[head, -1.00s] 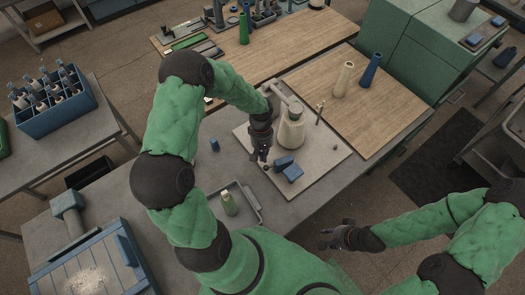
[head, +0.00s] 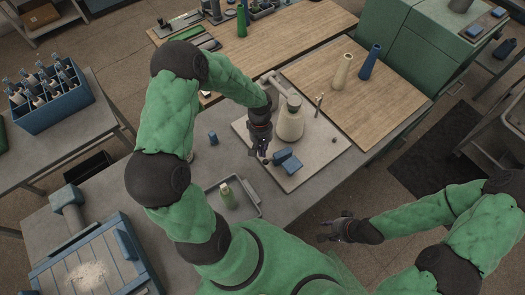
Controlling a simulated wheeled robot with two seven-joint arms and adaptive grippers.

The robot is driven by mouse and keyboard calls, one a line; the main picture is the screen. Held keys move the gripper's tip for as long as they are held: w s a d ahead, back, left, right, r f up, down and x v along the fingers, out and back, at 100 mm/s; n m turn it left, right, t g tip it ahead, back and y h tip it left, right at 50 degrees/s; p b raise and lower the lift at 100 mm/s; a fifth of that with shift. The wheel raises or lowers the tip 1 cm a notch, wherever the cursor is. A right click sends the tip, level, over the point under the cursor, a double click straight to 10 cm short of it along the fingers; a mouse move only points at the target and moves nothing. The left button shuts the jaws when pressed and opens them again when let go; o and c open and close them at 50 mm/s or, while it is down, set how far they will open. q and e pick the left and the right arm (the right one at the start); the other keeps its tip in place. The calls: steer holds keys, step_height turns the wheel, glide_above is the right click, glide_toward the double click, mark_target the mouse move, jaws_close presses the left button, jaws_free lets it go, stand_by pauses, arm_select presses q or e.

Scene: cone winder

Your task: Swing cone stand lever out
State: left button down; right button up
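The cone stand is a pale base plate (head: 318,160) on the grey bench. It carries a cream cone (head: 290,124) with a dark top, a grey arm (head: 270,78) behind it, and a blue block (head: 289,164) in front. A small dark knob (head: 266,161) shows at the left end of the blue block; I cannot tell for sure which part is the lever. My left gripper (head: 261,150) points down close to this knob, left of the cone. Its fingers are too small to tell contact or opening. My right gripper (head: 325,231) is open and empty, in front of the bench.
A grey tray (head: 248,191) with a small green bottle (head: 227,195) lies left of the stand. A small blue piece (head: 213,138) stands on the bench. A wooden board (head: 385,110) behind holds a cream cone (head: 342,71) and a blue cone (head: 369,62).

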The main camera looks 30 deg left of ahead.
arm_select(q)
steer(key=v, duration=1.1)
steer(key=shift+f, duration=0.15)
